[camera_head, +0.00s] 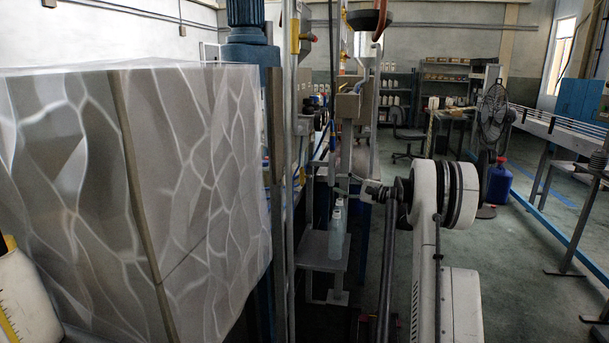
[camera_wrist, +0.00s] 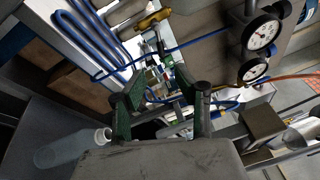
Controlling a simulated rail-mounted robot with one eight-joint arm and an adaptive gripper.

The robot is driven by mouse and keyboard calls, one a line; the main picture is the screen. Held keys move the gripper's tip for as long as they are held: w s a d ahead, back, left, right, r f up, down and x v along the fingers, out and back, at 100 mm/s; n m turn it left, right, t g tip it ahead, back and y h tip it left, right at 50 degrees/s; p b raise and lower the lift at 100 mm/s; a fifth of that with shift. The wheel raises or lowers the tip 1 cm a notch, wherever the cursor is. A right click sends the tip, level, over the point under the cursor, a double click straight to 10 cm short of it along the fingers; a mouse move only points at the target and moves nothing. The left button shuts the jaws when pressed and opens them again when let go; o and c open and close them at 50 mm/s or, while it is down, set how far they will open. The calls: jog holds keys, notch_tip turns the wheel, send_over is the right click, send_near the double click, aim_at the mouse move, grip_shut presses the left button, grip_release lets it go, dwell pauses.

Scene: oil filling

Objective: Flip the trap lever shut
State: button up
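My gripper (camera_wrist: 160,90) shows in the wrist view with its two green-padded fingers apart and nothing clearly held between them. In the head view my gripper (camera_head: 350,187) is small, beside the filling stand and above the bottles. I cannot single out the trap lever for certain; the fittings beyond the fingertips are small and cluttered. In the head view pale bottles (camera_head: 337,232) stand upright on a small grey platform (camera_head: 318,250) below my gripper.
Two round gauges (camera_wrist: 260,36) and blue hoses (camera_wrist: 90,45) are close around the fingers' far side.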

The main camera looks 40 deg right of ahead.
aim_at(312, 175)
jog(key=shift+t+y, duration=0.3)
jog(key=x, duration=0.8)
jog(key=d+f+b+x, duration=0.1)
jog(key=x, duration=0.3)
jog(key=shift+w+a+r, duration=0.1)
jog(key=shift+w+a, duration=0.05)
jog(key=shift+w, duration=0.35)
grip_shut()
